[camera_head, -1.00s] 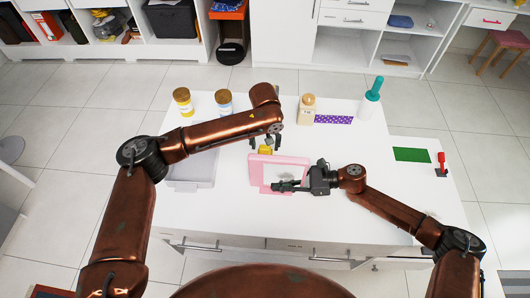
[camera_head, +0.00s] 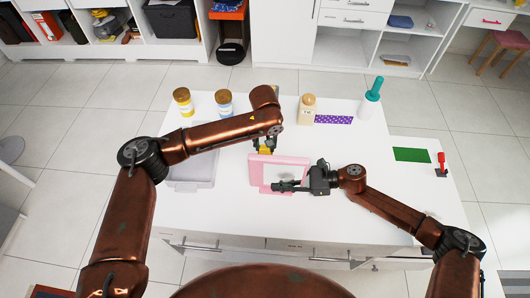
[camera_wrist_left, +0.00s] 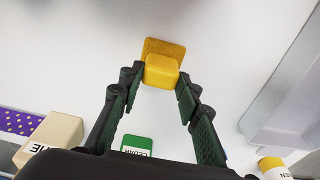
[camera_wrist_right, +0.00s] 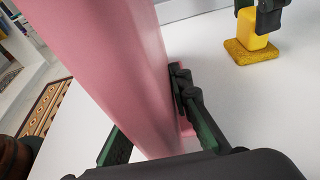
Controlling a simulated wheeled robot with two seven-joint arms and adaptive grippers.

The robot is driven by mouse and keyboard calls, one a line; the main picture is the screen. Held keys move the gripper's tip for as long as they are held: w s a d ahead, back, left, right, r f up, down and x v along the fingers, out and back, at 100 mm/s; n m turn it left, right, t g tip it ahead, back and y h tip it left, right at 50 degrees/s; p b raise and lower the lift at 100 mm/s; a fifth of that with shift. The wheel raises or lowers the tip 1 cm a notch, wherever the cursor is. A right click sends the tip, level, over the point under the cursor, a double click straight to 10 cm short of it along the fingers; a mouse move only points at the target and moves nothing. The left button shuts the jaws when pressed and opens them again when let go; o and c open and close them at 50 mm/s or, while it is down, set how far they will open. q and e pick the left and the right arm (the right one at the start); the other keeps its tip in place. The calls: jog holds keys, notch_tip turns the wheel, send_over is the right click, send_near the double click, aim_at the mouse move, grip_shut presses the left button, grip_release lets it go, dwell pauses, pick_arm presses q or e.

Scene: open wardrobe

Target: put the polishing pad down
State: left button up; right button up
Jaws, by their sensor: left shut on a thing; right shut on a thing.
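The polishing pad, a yellow block on a flatter yellow base (camera_wrist_left: 162,70), is between the fingers of my left gripper (camera_head: 265,146) just behind the pink panel. My left gripper is shut on its block part. In the right wrist view the pad's base (camera_wrist_right: 250,52) is at the white tabletop; I cannot tell whether there is a small gap under it. My right gripper (camera_head: 283,186) is shut on the edge of a pink framed panel (camera_head: 255,175), which also fills much of the right wrist view (camera_wrist_right: 110,60).
A grey tray (camera_head: 190,185) lies on the left, partly under my left arm. The tabletop right of the panel is mostly clear.

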aim_at(265, 147)
pick_arm(q)
notch_tip(265, 147, up, 10)
dwell(0.6)
jog(key=shift+f, duration=4.9)
jog(key=shift+f, duration=0.1)
jog(key=o, duration=1.1)
